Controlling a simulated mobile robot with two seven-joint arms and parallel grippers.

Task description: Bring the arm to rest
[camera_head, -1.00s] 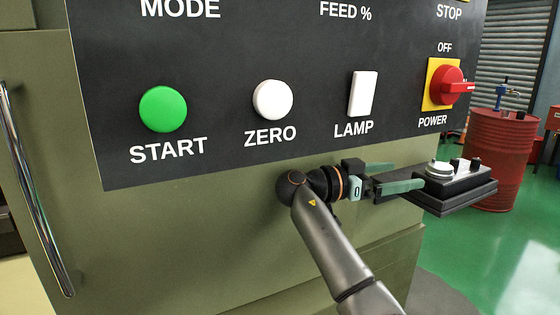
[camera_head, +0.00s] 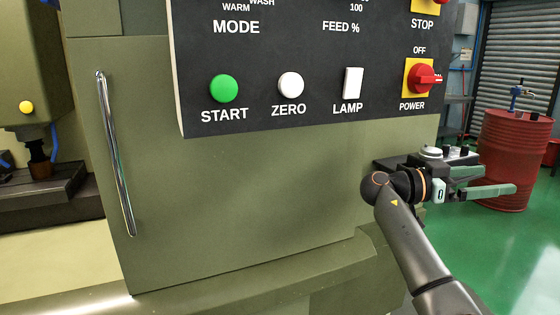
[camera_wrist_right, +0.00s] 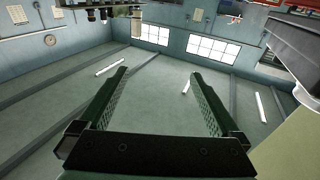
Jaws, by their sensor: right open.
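My right arm comes in from the lower right of the head view. Its gripper (camera_head: 490,181) is open, with its green fingers apart and pointing right. It is below and right of the black control panel (camera_head: 300,60), in front of a small dark shelf with a round knob (camera_head: 431,152). In the right wrist view the two fingers (camera_wrist_right: 155,100) are spread, with nothing between them. My left gripper is not in view.
The panel carries a green START button (camera_head: 223,88), a white ZERO button (camera_head: 291,85), a LAMP rocker (camera_head: 352,82) and a red POWER switch (camera_head: 424,78). A chrome door handle (camera_head: 116,150) is at left. A red drum (camera_head: 512,160) stands at right on open green floor.

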